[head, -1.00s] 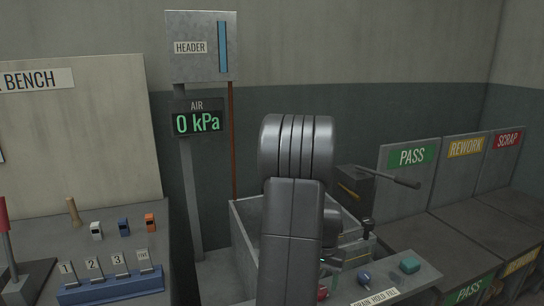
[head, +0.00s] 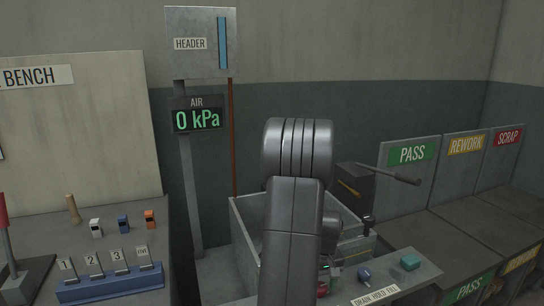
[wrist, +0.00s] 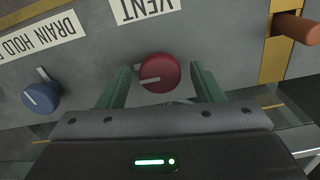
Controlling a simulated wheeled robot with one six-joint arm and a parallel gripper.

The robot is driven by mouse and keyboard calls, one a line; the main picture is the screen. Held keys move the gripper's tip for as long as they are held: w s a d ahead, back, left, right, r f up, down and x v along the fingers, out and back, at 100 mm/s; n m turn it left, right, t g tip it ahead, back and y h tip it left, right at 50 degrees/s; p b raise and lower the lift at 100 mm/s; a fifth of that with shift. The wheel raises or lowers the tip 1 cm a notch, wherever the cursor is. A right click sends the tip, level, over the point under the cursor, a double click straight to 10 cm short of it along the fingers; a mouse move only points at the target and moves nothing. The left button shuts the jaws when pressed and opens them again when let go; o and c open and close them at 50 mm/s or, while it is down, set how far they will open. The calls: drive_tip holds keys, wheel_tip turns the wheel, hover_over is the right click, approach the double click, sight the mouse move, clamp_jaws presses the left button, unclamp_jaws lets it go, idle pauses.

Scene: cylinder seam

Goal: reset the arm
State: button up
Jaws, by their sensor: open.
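My gripper (wrist: 161,80) shows in the wrist view with two green fingers spread apart. A red round knob (wrist: 160,72) with a pale pointer line appears between them, with a gap on either side. I cannot tell whether the fingertips reach around it or stay short of the panel. In the head view the red knob (head: 323,291) is partly in view at the panel, beside my arm. My arm rises in the middle of that view, bent over, and hides most of the gripper.
A blue knob (wrist: 41,97) and an orange handle (wrist: 297,28) flank the gripper. The switch bench (head: 110,290) stands left; sorting bays (head: 465,240) lie right.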

drive_tip(key=n, duration=0.5)
drive_tip(key=shift+n+b, duration=0.55)
drive_tip(key=shift+n, duration=2.25)
